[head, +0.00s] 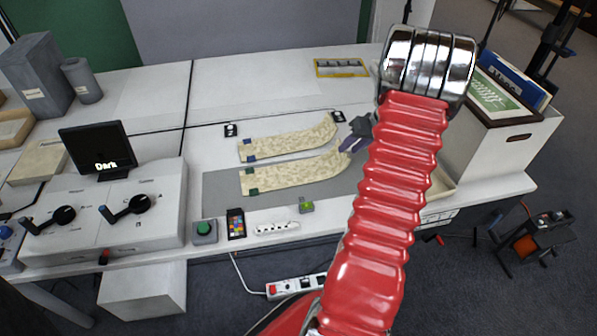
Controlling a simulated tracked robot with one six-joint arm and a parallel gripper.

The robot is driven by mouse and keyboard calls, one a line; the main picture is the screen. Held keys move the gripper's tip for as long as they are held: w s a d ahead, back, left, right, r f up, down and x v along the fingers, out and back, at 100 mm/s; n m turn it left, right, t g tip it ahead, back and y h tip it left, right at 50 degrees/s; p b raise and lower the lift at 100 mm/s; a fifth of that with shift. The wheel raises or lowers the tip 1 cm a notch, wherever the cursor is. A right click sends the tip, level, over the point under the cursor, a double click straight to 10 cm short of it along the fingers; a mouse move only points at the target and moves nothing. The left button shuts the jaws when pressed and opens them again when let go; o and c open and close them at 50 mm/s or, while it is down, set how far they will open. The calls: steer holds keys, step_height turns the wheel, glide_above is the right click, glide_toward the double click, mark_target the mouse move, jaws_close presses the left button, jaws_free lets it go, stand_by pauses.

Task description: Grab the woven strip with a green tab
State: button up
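The woven strip with a green tab (297,174) is a pale, patterned band. It lies on the grey mat (222,188), with dark green tabs (250,181) at its left end. Its right end curves up and away. A similar strip with blue tabs (290,141) lies just behind it. My gripper (352,138) shows only in part as dark grey and purplish pieces beside my red arm, close to the right end of the green-tabbed strip. My arm hides the rest. I cannot tell whether it touches the strip or how far its fingers are apart.
A monitor (98,146) and a lever console (120,215) stand on the left of the table. A green button (204,231), a colour card (236,223) and a white power strip (277,228) line the front edge. A box of folders (497,142) stands right. The back middle is mostly clear.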

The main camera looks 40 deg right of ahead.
steer(key=x, duration=0.4)
steer(key=shift+w+a+f, duration=0.1)
steer(key=shift+f, duration=0.05)
stand_by(0.4)
jaws_close()
stand_by(0.5)
